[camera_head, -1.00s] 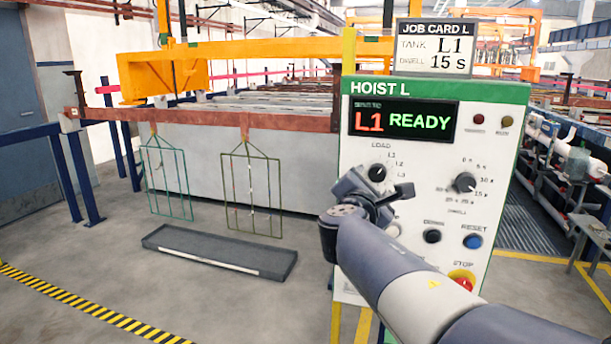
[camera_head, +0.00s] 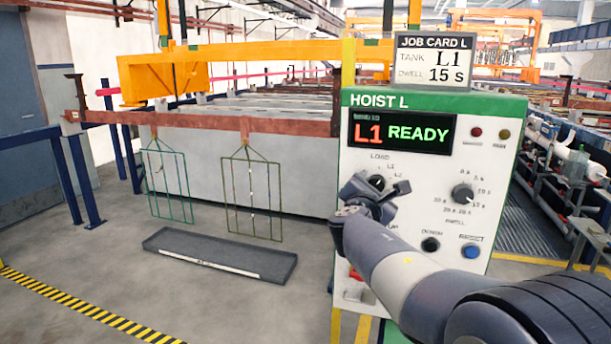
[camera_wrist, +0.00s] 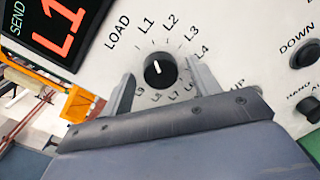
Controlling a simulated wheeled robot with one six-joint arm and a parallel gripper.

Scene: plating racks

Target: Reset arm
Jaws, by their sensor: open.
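My gripper (camera_head: 388,190) is in front of the Hoist L panel (camera_head: 490,145), at the LOAD knob. In the wrist view its two fingers (camera_wrist: 160,88) are apart, one on each side of the black LOAD knob (camera_wrist: 160,70). I cannot tell whether they touch it. The knob's white mark points up towards L1. In the head view the LOAD knob (camera_head: 376,183) is partly hidden by my gripper. The display (camera_head: 403,133) reads L1 READY. The job card (camera_head: 434,62) reads tank L1, dwell 15 s.
The dwell knob (camera_head: 462,194), a black DOWN button (camera_head: 430,244) and a blue button (camera_head: 470,252) are on the panel. My arm covers its lower part. Two wire racks (camera_head: 252,195) hang at left above a grey tray (camera_head: 220,258). The floor at left is clear.

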